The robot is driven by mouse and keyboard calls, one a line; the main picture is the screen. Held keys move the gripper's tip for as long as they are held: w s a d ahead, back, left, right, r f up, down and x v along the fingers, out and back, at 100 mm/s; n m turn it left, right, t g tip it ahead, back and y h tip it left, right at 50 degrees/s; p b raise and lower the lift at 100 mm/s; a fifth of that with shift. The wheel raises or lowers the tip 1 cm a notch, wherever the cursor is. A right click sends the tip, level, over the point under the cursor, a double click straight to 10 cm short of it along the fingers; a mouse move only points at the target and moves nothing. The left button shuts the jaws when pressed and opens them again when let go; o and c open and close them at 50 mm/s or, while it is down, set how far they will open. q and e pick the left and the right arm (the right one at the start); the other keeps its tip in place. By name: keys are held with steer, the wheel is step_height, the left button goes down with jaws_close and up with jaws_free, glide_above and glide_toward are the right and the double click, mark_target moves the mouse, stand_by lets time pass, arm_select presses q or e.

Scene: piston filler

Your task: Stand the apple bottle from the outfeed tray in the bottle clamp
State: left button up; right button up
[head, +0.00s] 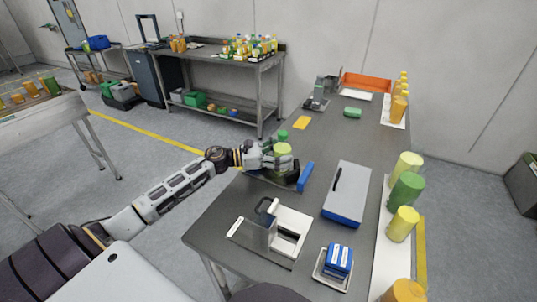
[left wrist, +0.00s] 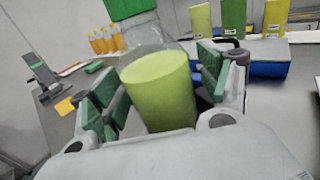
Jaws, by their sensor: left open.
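My left gripper (head: 280,165) is open at the left edge of the long dark table, with its fingers around a yellow-green cylinder (head: 283,149). In the left wrist view the cylinder (left wrist: 160,88) stands between the two open fingers (left wrist: 158,85), slightly tilted in the picture. Whether the fingers touch it is unclear. The tray beneath is mostly hidden by my gripper. A grey device with a lever (head: 318,95), possibly the clamp, stands farther back. My right gripper is out of view.
A blue bar (head: 305,176) lies right of my gripper. A grey-and-blue case (head: 347,193), a white-and-grey device (head: 285,235) and a blue block (head: 339,258) occupy the front. Coloured cylinders (head: 405,190) line the right edge. An orange bin (head: 366,82) stands at the back.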

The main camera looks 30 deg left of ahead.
arm_select(q)
steer(key=shift+r, duration=0.1)
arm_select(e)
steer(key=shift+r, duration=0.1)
arm_select(q)
steer(key=shift+s+a, duration=0.1)
steer(key=shift+a, duration=0.05)
steer(key=shift+s+a, duration=0.4)
steer(key=shift+v, duration=1)
steer(key=shift+s+a, duration=0.45)
steer(key=shift+a, duration=0.1)
steer(key=shift+b+v, duration=0.35)
steer(key=shift+v, duration=2.8)
steer(key=shift+s+a, duration=0.3)
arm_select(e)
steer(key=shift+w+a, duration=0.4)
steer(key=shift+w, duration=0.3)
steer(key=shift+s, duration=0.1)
